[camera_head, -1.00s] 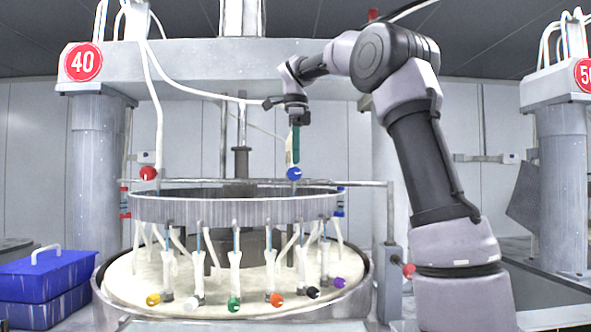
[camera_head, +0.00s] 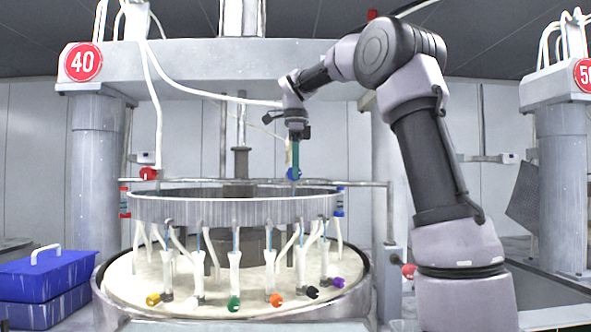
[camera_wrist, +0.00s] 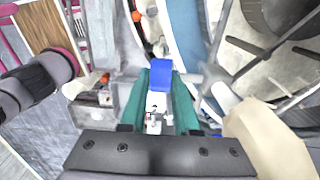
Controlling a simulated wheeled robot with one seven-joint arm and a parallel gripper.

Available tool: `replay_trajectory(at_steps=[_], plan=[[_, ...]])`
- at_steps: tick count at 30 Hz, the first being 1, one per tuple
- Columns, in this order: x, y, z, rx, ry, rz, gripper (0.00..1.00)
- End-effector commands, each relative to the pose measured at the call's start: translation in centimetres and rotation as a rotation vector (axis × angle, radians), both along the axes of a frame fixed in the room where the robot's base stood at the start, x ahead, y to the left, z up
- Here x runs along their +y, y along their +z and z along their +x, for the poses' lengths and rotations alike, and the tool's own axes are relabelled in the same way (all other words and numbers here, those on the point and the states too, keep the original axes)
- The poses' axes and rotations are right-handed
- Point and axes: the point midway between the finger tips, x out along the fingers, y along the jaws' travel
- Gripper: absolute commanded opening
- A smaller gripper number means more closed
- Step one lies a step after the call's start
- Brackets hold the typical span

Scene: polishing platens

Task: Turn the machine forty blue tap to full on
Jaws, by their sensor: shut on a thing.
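The blue tap (camera_head: 289,175) of machine forty sits on the horizontal pipe at the right, above the ring; my fingers partly cover it in the head view. In the wrist view the blue handle (camera_wrist: 160,80) lies between the tips of two green fingers. My gripper (camera_head: 295,170) points straight down and is shut on the blue tap. The red number 40 sign (camera_head: 83,62) marks the machine at upper left. How far the tap is turned cannot be told.
A red tap (camera_head: 148,174) is on the same pipe (camera_head: 240,182) at the left. The metal ring (camera_head: 235,208) lies just below, with several coloured taps around the platen. White hoses hang from the beam (camera_head: 200,62). Blue boxes (camera_head: 45,278) stand at the left.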

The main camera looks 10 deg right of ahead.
Motion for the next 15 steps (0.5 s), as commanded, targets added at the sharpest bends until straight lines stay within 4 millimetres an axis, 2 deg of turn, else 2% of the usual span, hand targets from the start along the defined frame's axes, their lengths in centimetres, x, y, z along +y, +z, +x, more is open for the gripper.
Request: replay_trajectory(at_steps=[8,15], plan=[[-0.24,0.04,-0.08,-0.016,-0.003,0.074,0.00],[-0.61,-0.06,-0.14,-0.051,-0.005,0.246,0.00]])
